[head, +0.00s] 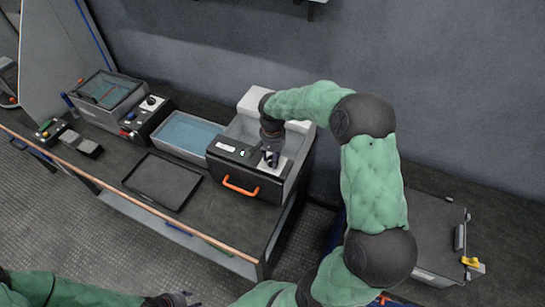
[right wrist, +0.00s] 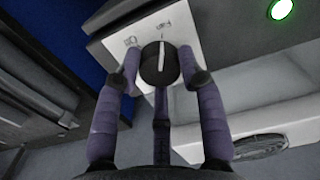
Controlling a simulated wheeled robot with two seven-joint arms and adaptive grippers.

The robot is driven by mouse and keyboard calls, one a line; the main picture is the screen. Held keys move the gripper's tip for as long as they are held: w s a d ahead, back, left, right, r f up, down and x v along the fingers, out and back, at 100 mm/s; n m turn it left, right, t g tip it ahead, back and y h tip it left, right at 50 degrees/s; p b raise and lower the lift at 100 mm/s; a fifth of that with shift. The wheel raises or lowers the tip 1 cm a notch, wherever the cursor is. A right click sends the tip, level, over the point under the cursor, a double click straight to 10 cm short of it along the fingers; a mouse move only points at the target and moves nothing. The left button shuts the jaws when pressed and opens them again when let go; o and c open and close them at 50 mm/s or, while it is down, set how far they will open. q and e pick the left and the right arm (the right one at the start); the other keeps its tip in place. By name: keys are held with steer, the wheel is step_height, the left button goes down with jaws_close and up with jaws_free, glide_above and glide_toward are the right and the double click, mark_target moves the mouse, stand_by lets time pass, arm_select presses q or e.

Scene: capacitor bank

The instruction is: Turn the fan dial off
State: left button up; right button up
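In the head view, my right gripper (head: 271,152) reaches down to the front panel of the grey box (head: 225,165) and hides the dial. My left gripper (head: 178,299) is at the bottom edge, partly cut off.
The box has an orange handle (head: 240,188); a green lamp (right wrist: 281,9) glows on its panel. A round grille (right wrist: 262,146) shows below. A black tray (head: 162,181), a blue-filled basin (head: 188,134) and a box with knobs (head: 149,115) stand left on the bench.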

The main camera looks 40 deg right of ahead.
stand_by(0.3)
steer(key=n+p, duration=0.2)
steer(key=n, duration=0.3)
steer(key=shift+n, duration=0.4)
steer(key=n+p, duration=0.2)
steer(key=n, duration=0.3)
steer(key=shift+n, duration=0.4)
steer(key=shift+n+p, duration=0.3)
steer(key=shift+p, duration=0.05)
steer(key=o, duration=1.2)
steer(key=shift+f, duration=0.1)
steer(key=shift+c, duration=0.2)
step_height(320, 180, up, 12)
